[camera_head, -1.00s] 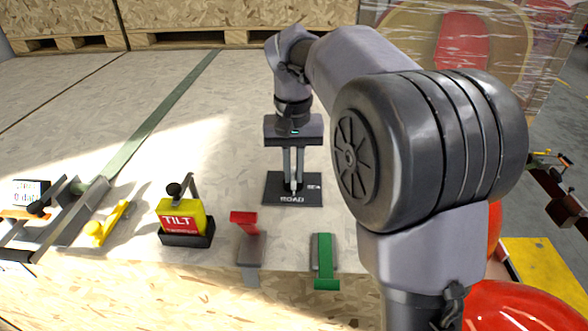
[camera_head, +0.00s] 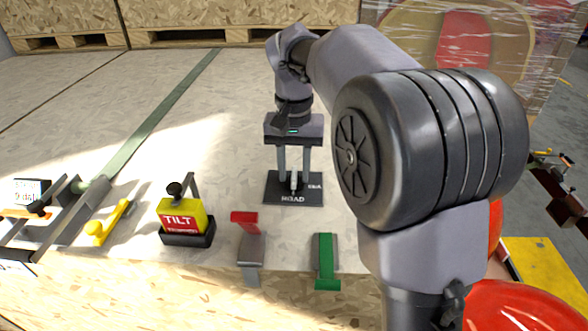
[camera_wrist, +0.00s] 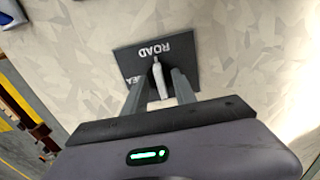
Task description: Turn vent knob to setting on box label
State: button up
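The vent knob (camera_head: 293,183) is a slim pale lever on a black plate (camera_head: 272,197), which is marked ROAD on its front edge and has a shorter word, likely SEA, at its right. In the wrist view the knob (camera_wrist: 158,79) points towards ROAD. My gripper (camera_head: 294,176) is open, pointing down, with one finger on each side of the knob and gaps between. It also shows in the wrist view (camera_wrist: 160,82). A small box with a white label (camera_head: 28,192) sits at the far left; its lettering is too small to read surely.
A yellow block marked TILT (camera_head: 183,216) in a black base, a red-handled lever (camera_head: 246,222) and a green lever (camera_head: 325,262) stand near the front edge. A yellow handle (camera_head: 105,224) and metal rails are at the left. The panel behind the plate is clear.

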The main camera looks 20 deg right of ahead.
aim_at(294, 174)
notch_tip(294, 174, up, 17)
jog(key=p, duration=0.5)
jog(key=shift+r, duration=0.2)
